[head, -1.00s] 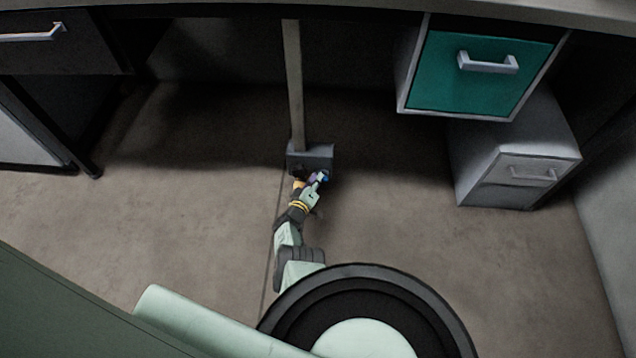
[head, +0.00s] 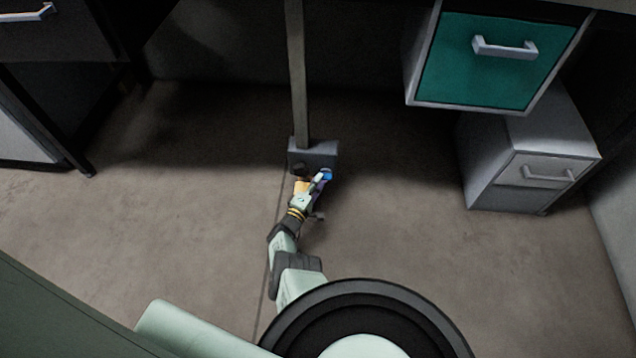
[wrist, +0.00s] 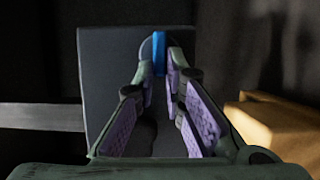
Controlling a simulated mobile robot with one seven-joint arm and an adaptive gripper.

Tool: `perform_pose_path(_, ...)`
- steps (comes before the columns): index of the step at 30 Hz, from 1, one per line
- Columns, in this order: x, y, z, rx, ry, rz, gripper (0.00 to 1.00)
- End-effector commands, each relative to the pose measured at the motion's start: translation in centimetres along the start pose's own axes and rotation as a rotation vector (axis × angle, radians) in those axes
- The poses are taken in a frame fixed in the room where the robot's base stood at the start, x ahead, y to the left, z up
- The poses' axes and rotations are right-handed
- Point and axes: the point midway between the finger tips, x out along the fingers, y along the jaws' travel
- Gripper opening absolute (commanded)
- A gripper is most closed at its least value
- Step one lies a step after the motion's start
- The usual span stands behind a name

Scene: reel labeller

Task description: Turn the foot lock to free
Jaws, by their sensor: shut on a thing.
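The foot lock is a grey box (head: 325,152) at the bottom of an upright post (head: 297,80), with a blue handle (head: 327,174) on its front. In the wrist view the grey face (wrist: 103,65) of the box fills the middle, and the blue handle (wrist: 159,52) stands upright in front of it. My gripper (head: 323,179) is at the handle. Its purple-padded fingers (wrist: 161,65) close on the handle from both sides in the wrist view. The handle's lower part is hidden between the fingers. I cannot read any lock marking.
A teal-fronted drawer (head: 480,75) hangs under the desk on the right, with a grey drawer cabinet (head: 535,195) below it. A dark drawer unit (head: 45,45) is at the left. The floor (head: 170,220) around the post is clear.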

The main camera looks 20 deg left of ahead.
Motion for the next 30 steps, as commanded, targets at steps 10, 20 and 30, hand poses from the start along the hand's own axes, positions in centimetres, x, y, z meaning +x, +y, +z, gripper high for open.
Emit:
perform_pose_path(10, 0.06, 0.03, -0.03, -0.012, 0.001, 0.004, 0.00)
perform_pose_path(20, 0.06, 0.02, -0.02, -0.011, 0.001, 0.004, 0.24)
perform_pose_path(30, 0.03, -0.01, 0.00, -0.010, 0.000, 0.004, 0.31)
